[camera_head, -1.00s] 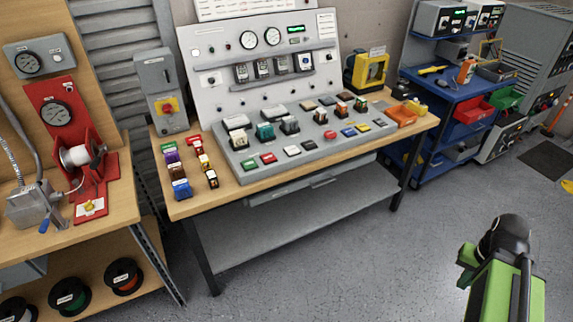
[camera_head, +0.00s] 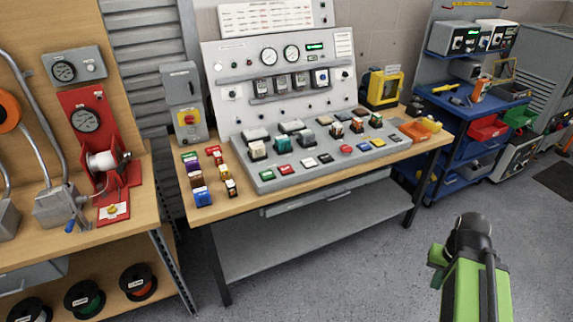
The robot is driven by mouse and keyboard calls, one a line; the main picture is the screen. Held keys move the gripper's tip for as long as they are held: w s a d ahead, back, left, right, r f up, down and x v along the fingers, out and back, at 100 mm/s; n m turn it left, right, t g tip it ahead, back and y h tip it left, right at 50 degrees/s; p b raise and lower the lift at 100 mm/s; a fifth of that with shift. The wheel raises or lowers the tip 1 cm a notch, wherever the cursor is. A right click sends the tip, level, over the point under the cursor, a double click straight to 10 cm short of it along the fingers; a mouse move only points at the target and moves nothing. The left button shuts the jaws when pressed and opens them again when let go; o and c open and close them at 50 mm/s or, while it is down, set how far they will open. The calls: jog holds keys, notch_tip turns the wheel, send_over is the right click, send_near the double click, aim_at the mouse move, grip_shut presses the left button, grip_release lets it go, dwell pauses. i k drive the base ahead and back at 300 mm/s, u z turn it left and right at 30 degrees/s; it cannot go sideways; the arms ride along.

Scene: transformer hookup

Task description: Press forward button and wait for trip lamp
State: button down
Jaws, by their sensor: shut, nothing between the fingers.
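The upright white panel (camera_head: 225,115) behind has gauges, a lit green display (camera_head: 315,47) and small round fittings. I cannot tell which is the trip lamp. My green and black arm shows at the lower right, well apart from the console. Its fingers are not visible.
The wooden bench (camera_head: 212,217) has several small coloured blocks on its left end and an orange bin (camera_head: 415,131) at its right. A left bench (camera_head: 143,213) holds a red reel stand (camera_head: 86,118). A blue cart (camera_head: 436,170) stands right. Grey floor in front is clear.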

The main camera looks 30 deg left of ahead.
aim_at(308, 162)
jog(key=u, duration=2.05)
jog(key=i, duration=0.5)
jog(key=z, duration=0.3)
